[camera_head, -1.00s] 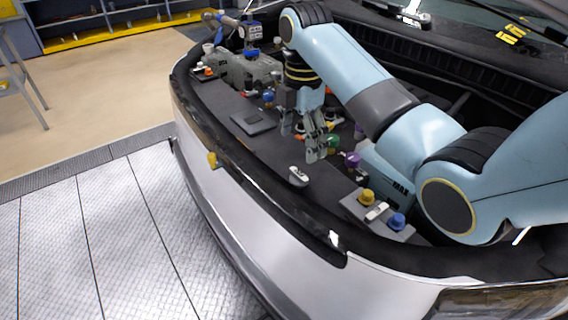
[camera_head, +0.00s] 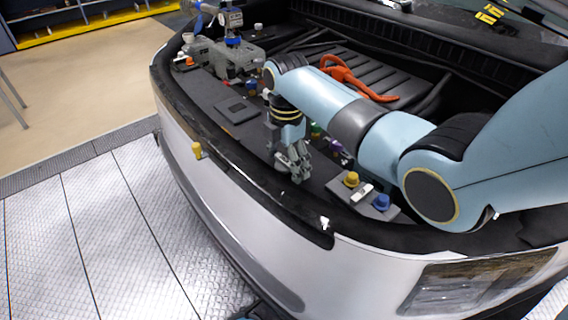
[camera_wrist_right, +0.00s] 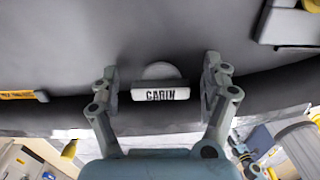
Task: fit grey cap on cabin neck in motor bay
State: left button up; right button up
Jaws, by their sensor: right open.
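My right gripper (camera_head: 294,168) points down over the front edge of the motor bay. In the right wrist view its two fingers (camera_wrist_right: 162,82) are spread apart. Between them show a white label reading CABIN (camera_wrist_right: 161,94) and a grey rounded piece (camera_wrist_right: 161,71) right behind it. I cannot tell whether this piece is the neck or the grey cap. No finger clearly touches it. In the head view the gripper hides this spot. My left gripper is not in view.
A grey plate with a yellow cap (camera_head: 351,180) and a blue cap (camera_head: 381,203) lies right of the gripper. A grey block (camera_head: 236,60) stands at the far left. An orange-red tool (camera_head: 357,82) lies behind my arm.

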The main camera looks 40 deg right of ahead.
jog(key=c, duration=1.1)
jog(key=shift+r, duration=0.1)
jog(key=shift+r, duration=0.5)
notch_tip(320, 180, up, 3)
jog(key=shift+f, duration=0.15)
jog(key=s+d+r, duration=0.7)
jog(key=s+d, duration=0.1)
jog(key=d+r, duration=0.1)
jog(key=d, duration=0.4)
jog(key=w+d, duration=0.1)
jog(key=d, duration=0.5)
jog(key=d+r, duration=0.1)
jog(key=d, duration=0.5)
jog(key=shift+w+r+p, duration=0.25)
jog(key=shift+r+p, duration=0.05)
jog(key=shift+p, duration=0.1)
